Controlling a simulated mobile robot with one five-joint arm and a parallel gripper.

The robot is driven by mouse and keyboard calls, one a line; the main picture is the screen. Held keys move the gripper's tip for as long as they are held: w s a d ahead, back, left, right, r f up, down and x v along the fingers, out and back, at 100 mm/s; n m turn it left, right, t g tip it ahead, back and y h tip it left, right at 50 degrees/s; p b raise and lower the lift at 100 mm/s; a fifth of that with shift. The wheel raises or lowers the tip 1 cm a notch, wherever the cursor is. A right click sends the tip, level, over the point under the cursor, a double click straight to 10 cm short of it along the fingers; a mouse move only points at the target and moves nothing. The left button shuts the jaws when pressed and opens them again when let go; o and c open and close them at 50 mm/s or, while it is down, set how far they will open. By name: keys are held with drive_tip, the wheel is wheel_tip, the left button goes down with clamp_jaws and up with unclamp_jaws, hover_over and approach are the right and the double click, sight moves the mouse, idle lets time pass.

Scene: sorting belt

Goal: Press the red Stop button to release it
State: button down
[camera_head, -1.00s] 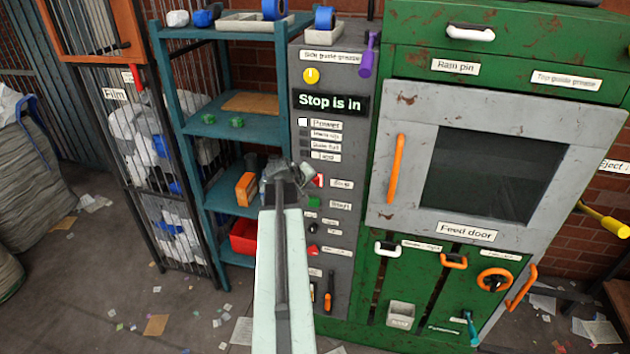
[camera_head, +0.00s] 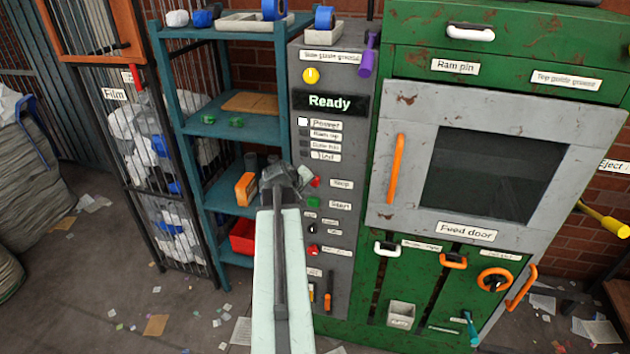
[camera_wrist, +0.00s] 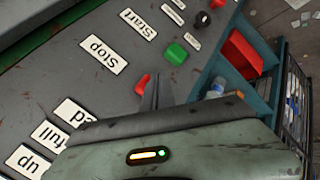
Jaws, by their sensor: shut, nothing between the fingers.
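The red Stop button (camera_head: 316,182) is on the grey control panel (camera_head: 345,110), left of its Stop label (camera_head: 341,184). It also shows in the wrist view (camera_wrist: 142,85), just beside the fingertips. My gripper (camera_head: 306,179) is shut and empty, at the panel's left side by the button. In the wrist view my gripper (camera_wrist: 158,90) points up at the panel, and I cannot tell whether it touches the button. The panel display (camera_head: 330,102) reads "Ready".
A green Start button (camera_head: 312,203) sits just below the Stop button. A black knob (camera_head: 311,228) and another red control (camera_head: 313,250) are lower. A teal shelf (camera_head: 215,130) stands left of the panel, and a green machine with a feed door (camera_head: 490,155) stands to the right.

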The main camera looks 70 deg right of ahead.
drive_tip(key=a, duration=0.5)
drive_tip(key=shift+a, duration=0.3)
